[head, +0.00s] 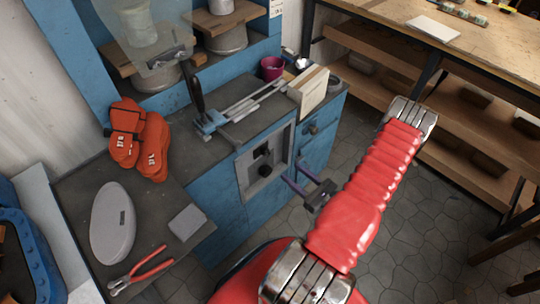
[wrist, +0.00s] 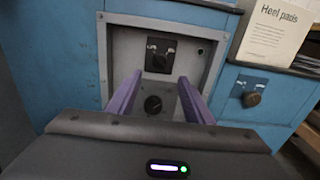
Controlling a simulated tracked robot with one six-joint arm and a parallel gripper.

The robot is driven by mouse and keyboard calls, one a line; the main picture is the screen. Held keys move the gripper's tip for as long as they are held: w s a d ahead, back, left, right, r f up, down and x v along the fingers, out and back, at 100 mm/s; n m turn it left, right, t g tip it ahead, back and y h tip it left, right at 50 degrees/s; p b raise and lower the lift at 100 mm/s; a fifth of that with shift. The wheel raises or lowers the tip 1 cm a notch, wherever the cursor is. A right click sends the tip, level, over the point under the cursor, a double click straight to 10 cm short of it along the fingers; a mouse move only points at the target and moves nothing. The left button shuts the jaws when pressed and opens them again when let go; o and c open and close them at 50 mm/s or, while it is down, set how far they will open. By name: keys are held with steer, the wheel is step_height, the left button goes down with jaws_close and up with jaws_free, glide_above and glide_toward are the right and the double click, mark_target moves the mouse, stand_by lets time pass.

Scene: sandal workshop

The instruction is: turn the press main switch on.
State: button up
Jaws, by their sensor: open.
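A grey recessed control panel (wrist: 114,68) is set in the blue press cabinet front. Another rotary knob on a dark plate (wrist: 251,97) sits on the blue front to the right. I cannot tell from labels which one is the main switch, nor its position. My gripper (wrist: 159,78) is open and empty, its purple fingers pointing at the grey panel, apart from it. In the head view the panel (head: 245,177) is left of my gripper (head: 292,172).
A "Heel pads" box (wrist: 274,34) stands on the bench above the right knob. A wooden shelf table (head: 480,60) is at right. Tiled floor is clear.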

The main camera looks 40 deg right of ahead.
mark_target(268, 153)
steer(key=w, duration=1.3)
steer(key=shift+a, duration=0.2)
steer(key=shift+c, duration=0.2)
steer(key=c, duration=1)
